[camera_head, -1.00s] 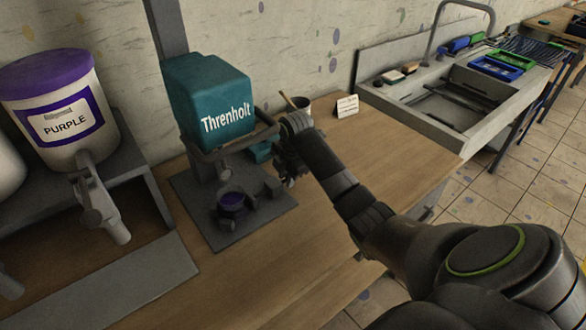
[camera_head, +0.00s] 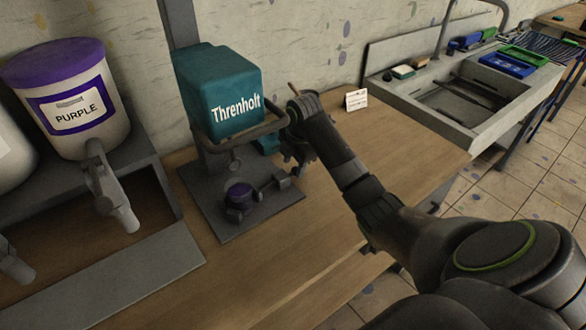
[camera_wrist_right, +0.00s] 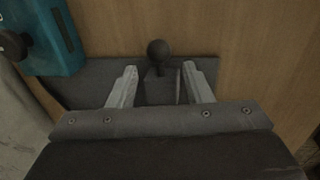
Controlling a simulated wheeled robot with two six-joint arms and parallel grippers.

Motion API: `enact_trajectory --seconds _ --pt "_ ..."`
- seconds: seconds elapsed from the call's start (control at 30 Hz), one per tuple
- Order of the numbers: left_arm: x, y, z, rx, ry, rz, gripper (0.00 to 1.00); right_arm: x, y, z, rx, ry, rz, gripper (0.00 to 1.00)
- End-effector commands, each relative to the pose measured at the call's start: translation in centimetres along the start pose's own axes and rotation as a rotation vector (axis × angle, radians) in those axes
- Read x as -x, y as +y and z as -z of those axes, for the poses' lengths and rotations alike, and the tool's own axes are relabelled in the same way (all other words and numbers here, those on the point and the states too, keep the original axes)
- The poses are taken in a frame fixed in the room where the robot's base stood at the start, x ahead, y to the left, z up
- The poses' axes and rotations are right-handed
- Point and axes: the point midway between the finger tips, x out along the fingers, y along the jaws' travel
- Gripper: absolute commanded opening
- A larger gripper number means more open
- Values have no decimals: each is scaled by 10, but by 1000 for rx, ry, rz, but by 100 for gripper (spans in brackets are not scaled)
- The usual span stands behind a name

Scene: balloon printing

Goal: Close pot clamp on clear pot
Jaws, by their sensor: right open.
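The pot (camera_head: 238,194), with purple in it, stands on the dark base plate of the teal Threnholt machine (camera_head: 220,95). The pot clamp (camera_head: 273,183) is a dark fitting on the plate, right of the pot; whether it touches the pot is too small to tell. My right gripper (camera_head: 297,157) points down over the plate's right edge, right of the clamp. In the right wrist view its two pale fingers (camera_wrist_right: 154,84) are open, with a dark ball knob (camera_wrist_right: 158,48) just beyond and between their tips. The fingers appear clear of the knob. My left gripper is out of view.
A tub labelled PURPLE (camera_head: 72,100) with a grey spout (camera_head: 112,190) stands on a grey stand at left. A small white card (camera_head: 356,99) stands behind my right arm. A sink (camera_head: 455,100) is at the far right. The wooden table (camera_head: 265,260) is clear in front.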

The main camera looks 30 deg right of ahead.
Motion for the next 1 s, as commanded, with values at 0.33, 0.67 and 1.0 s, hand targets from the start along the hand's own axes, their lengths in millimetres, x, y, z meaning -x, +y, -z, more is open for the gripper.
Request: enact_trajectory --seconds 0.33,0.67,1.0 --pt "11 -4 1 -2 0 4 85 94 2 0 2 -1 -4 45" --pt "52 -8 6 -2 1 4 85 129 1 1 0 0 1 45" --pt "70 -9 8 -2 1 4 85 145 1 1 0 1 0 45"
